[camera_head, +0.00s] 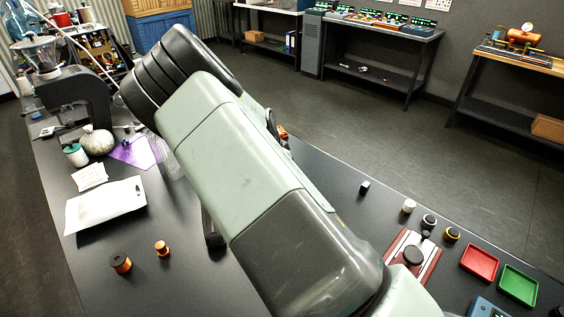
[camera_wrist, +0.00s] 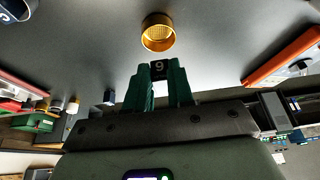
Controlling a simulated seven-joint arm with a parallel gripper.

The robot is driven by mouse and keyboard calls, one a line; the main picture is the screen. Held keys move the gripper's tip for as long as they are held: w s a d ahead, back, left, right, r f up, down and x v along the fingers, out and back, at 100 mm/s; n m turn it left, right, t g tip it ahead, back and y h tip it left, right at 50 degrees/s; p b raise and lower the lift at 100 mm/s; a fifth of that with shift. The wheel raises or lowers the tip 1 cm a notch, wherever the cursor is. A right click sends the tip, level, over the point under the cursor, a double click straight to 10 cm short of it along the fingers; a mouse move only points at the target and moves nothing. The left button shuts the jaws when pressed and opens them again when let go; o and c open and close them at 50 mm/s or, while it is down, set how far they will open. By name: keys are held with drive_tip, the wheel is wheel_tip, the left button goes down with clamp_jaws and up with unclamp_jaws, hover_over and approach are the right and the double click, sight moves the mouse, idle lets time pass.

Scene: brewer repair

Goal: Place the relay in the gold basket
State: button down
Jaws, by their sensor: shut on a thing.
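In the wrist view, the two green fingers of my gripper (camera_wrist: 159,78) are shut on a small black block, the relay (camera_wrist: 157,70), which bears a pale figure like a 9 or a 6. The gold basket (camera_wrist: 158,33), a round gold cup with a mesh-like face, appears just beyond the fingertips. The relay and basket look apart, with a small gap in the picture; how far apart in depth I cannot tell. In the head view my arm hides the gripper and the relay, and I cannot make out the gold basket.
A red tray (camera_head: 480,262), a green tray (camera_head: 518,284) and a red-brown stand (camera_head: 408,262) are at the lower right of the dark table. A small dark block (camera_head: 364,187) stands right of my arm.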

drive_tip(key=shift+f, duration=2.5)
drive_tip(key=c, duration=0.9)
unclamp_jaws()
wheel_tip(320, 180, up, 7)
